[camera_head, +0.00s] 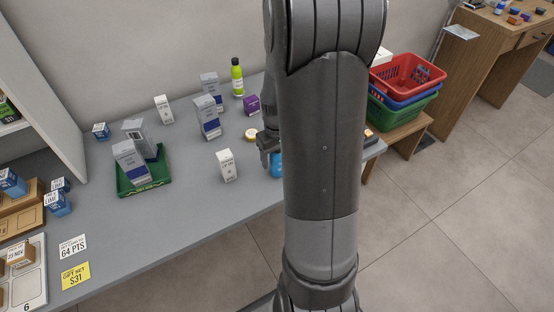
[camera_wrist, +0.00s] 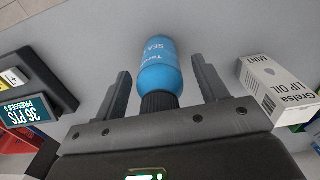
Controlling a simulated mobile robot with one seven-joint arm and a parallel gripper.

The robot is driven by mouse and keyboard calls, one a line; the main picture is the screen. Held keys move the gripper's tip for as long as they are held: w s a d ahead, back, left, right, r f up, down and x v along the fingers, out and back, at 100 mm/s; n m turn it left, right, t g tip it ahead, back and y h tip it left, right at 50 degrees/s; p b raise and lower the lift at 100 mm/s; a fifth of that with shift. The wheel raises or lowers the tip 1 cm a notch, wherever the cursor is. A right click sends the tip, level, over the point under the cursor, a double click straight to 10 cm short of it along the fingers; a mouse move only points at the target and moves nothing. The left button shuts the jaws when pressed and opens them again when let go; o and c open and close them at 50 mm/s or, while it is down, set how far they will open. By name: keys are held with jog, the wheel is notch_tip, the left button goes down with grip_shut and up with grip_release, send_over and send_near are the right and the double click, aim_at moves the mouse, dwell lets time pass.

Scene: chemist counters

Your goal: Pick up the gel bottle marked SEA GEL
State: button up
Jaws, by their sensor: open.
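The blue gel bottle (camera_wrist: 160,66) has a black cap and white lettering that starts with "SEA"; the rest is hard to read. In the wrist view it lies between the two fingers of my gripper (camera_wrist: 161,72), its cap toward the palm. The gripper is open, with a gap showing on each side of the bottle. In the head view a small part of the blue bottle (camera_head: 276,167) shows beside my arm, which hides most of it. Part of my gripper (camera_head: 267,146) shows just above it.
A white lip oil box (camera_wrist: 277,88) stands close to the right finger in the wrist view; it also shows in the head view (camera_head: 227,166). A dark price sign (camera_wrist: 28,112) is at left. Green bottle (camera_head: 237,77) and several boxes stand behind on the grey counter (camera_head: 185,215).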

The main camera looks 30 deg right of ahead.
jog(key=c, duration=1.1)
jog(key=shift+r, duration=0.15)
jog(key=shift+c, duration=0.2)
